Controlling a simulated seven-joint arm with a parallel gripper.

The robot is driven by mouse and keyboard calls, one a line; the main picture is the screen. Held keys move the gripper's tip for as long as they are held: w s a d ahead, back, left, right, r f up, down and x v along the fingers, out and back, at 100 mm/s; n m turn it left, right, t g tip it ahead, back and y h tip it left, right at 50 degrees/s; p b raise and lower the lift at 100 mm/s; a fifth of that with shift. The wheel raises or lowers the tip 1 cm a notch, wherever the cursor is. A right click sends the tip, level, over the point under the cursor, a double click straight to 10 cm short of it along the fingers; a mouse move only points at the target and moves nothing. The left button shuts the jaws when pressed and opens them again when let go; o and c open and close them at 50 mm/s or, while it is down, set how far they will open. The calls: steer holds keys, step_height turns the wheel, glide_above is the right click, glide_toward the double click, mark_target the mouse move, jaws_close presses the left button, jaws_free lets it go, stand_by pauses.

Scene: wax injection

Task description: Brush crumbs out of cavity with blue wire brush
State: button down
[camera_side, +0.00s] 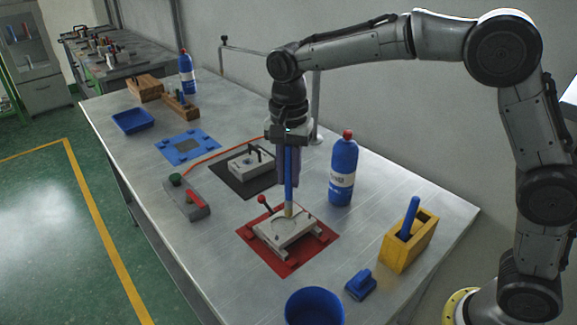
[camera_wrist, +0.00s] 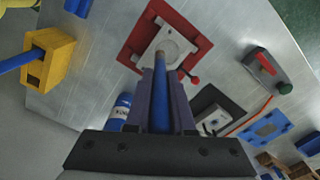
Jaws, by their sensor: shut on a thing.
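My gripper (camera_side: 289,172) is shut on the handle of a blue brush (camera_side: 289,190), held upright with its tan tip pointing down. The brush tip is at the round cavity of a light grey mould plate (camera_side: 272,238) on a red mat (camera_side: 271,263). Whether the tip touches the plate I cannot tell. In the wrist view the purple fingers (camera_wrist: 161,95) hold the blue handle (camera_wrist: 160,110), its tip near the edge of the cavity (camera_wrist: 172,45). Crumbs are too small to make out.
A yellow holder (camera_side: 408,245) with a blue-handled tool, a blue block (camera_side: 361,285) and a blue bowl (camera_side: 314,307) stand at the near right. A blue bottle (camera_side: 343,172) stands behind the red mat. A second mould (camera_side: 250,165) sits on a black mat to the left.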

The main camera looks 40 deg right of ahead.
mark_target(289, 207)
steer(key=shift+f, duration=2)
steer(key=shift+w+f, duration=0.6)
steer(key=shift+w, duration=1.35)
steer(key=shift+s, duration=2.05)
step_height(289, 207, up, 8)
